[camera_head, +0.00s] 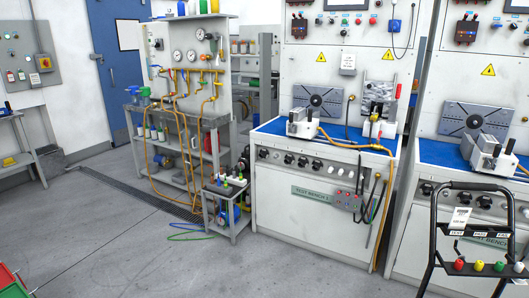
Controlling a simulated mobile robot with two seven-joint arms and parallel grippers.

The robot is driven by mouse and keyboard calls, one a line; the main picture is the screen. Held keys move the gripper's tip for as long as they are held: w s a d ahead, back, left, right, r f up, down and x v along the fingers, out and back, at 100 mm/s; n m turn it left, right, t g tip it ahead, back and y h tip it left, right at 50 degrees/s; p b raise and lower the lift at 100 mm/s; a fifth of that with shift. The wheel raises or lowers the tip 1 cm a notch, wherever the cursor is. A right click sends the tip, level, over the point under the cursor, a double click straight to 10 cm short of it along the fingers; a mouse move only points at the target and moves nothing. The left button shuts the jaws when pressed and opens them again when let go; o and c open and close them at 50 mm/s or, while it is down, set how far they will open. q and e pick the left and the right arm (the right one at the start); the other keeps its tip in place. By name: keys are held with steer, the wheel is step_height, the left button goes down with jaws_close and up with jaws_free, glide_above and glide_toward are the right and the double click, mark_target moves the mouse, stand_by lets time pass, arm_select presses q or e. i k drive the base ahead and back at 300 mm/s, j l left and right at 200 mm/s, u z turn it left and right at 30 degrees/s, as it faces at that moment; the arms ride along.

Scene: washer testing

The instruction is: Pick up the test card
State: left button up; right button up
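I cannot tell whether the card hangs from the frame or stands in a holder. Neither of my grippers shows in the head view.
Red, yellow and green knobs (478,265) line the trolley's front. Behind it stand white test benches with blue tops (268,128). A small grey cart (239,227) stands left of the nearer bench. Red and green bins (12,282) are at lower left. The grey floor (130,255) between is open.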

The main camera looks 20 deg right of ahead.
mark_target(461, 216)
steer(key=i+z, duration=0.45)
steer(key=i, duration=0.25)
steer(key=i+j+z, duration=0.15)
steer(key=i+z, duration=0.3)
steer(key=i, duration=0.25)
steer(key=i+j+z, duration=0.1)
steer(key=i+z, duration=0.3)
steer(key=i+j+z, duration=0.15)
steer(key=z, duration=0.25)
steer(key=i+j+z, duration=1.1)
steer(key=i, duration=0.3)
